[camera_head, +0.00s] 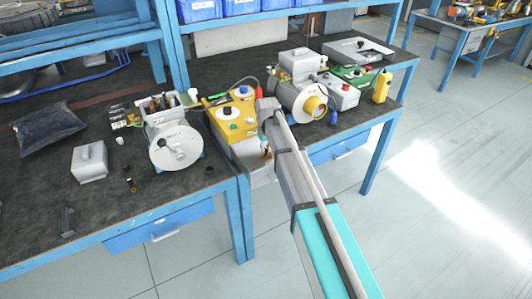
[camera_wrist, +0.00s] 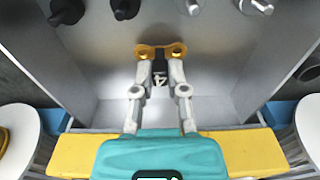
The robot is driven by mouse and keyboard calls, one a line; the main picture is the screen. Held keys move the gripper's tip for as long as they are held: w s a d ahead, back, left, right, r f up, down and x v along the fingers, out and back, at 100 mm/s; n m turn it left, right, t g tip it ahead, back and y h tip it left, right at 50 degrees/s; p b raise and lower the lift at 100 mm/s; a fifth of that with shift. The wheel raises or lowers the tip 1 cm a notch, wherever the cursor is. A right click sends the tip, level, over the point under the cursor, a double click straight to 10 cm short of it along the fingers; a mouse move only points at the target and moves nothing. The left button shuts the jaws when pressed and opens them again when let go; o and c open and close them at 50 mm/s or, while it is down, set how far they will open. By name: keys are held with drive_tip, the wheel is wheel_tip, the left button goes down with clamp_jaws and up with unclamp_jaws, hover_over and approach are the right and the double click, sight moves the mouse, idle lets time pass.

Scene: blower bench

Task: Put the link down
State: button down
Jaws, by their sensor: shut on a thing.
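The link (camera_wrist: 161,51) is a small gold-brown piece with a rounded end at each side, seen in the wrist view. My gripper (camera_wrist: 160,60) is shut on it, with one pale finger at each side of a dark middle part. Behind the link is a plain grey surface (camera_wrist: 107,60) with raised grey walls at both sides. I cannot tell whether the link touches that surface. In the head view, my arm reaches over the gap between two benches, and the link cannot be made out there.
A yellow box (camera_head: 227,122) with knobs stands close beside my arm. A white blower (camera_head: 175,145) is on the left bench and another blower (camera_head: 300,98) on the right one. Dark and silver knobs (camera_wrist: 125,8) line the wrist view's top. The left bench's front (camera_head: 125,205) has free room.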

sight(267, 159)
drive_tip(key=shift+f+b, duration=0.4)
drive_tip(key=shift+f, duration=0.15)
drive_tip(key=c, duration=0.7)
unclamp_jaws()
drive_tip(key=shift+o, duration=0.2)
drive_tip(key=shift+r, duration=0.1)
wheel_tip(267, 159, up, 13)
drive_tip(key=p, duration=1.2)
drive_tip(key=shift+s+d+f+p, duration=0.2)
drive_tip(key=shift+s+p, duration=0.05)
drive_tip(key=shift+p, duration=0.15)
drive_tip(key=s+d+m, duration=0.6)
drive_tip(key=s+d, duration=1.6)
drive_tip(key=s, duration=0.3)
drive_tip(key=shift+s+d+m, duration=0.15)
drive_tip(key=shift+d+m, duration=0.15)
drive_tip(key=shift+m, duration=0.1)
